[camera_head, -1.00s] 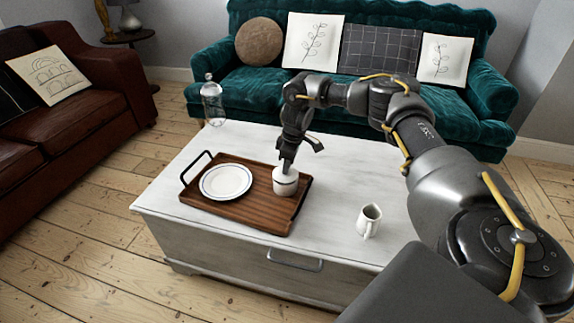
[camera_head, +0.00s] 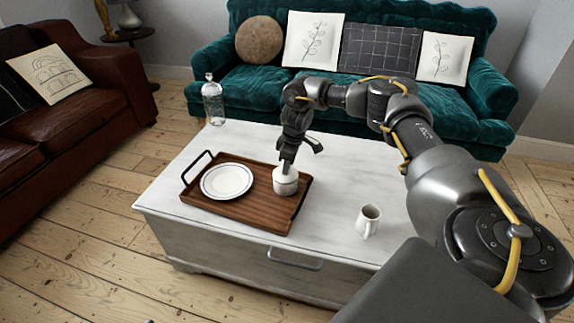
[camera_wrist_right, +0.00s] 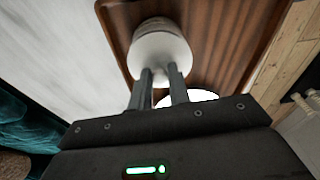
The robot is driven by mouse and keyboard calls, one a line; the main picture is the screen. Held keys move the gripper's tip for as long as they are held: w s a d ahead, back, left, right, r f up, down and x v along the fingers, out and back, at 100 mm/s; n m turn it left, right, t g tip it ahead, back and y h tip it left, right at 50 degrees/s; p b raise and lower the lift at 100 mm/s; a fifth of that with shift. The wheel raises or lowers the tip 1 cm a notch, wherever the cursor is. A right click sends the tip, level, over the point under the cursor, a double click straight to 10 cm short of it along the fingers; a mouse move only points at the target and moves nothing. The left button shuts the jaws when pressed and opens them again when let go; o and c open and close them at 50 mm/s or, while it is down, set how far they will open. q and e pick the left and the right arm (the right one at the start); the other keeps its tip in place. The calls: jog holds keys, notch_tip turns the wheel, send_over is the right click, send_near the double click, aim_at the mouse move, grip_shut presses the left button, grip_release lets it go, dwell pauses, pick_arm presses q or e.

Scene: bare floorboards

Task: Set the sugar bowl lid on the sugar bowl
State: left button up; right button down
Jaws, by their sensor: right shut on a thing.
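The white sugar bowl (camera_head: 286,187) stands upright on the right part of a wooden tray (camera_head: 240,212). My right gripper (camera_head: 287,170) points down over it, shut on the white sugar bowl lid (camera_head: 284,174). The lid is at the bowl's mouth, but I cannot tell whether it rests fully on the rim. In the right wrist view the two fingers of my right gripper (camera_wrist_right: 162,80) reach the round white lid (camera_wrist_right: 160,50), which hides most of the bowl. My left gripper is out of view.
A white plate (camera_head: 227,181) lies on the tray, left of the bowl. A white creamer jug (camera_head: 368,221) stands on the white chest table (camera_head: 340,195) to the right. A clear bottle (camera_head: 213,103) stands at the table's back left corner. The tabletop around the tray is mostly clear.

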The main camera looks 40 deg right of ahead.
aim_at(292, 173)
jog(key=shift+f, duration=0.55)
jog(key=c, duration=1.6)
grip_release()
jog(key=r+p, duration=0.3)
jog(key=p, duration=0.1)
jog(key=s+r+p, duration=0.1)
jog(key=r+p, duration=0.3)
jog(key=d+r+p, duration=0.1)
jog(key=r+p, duration=0.3)
jog(key=p, duration=0.1)
jog(key=shift+s, duration=0.25)
jog(key=shift+a+f, duration=0.1)
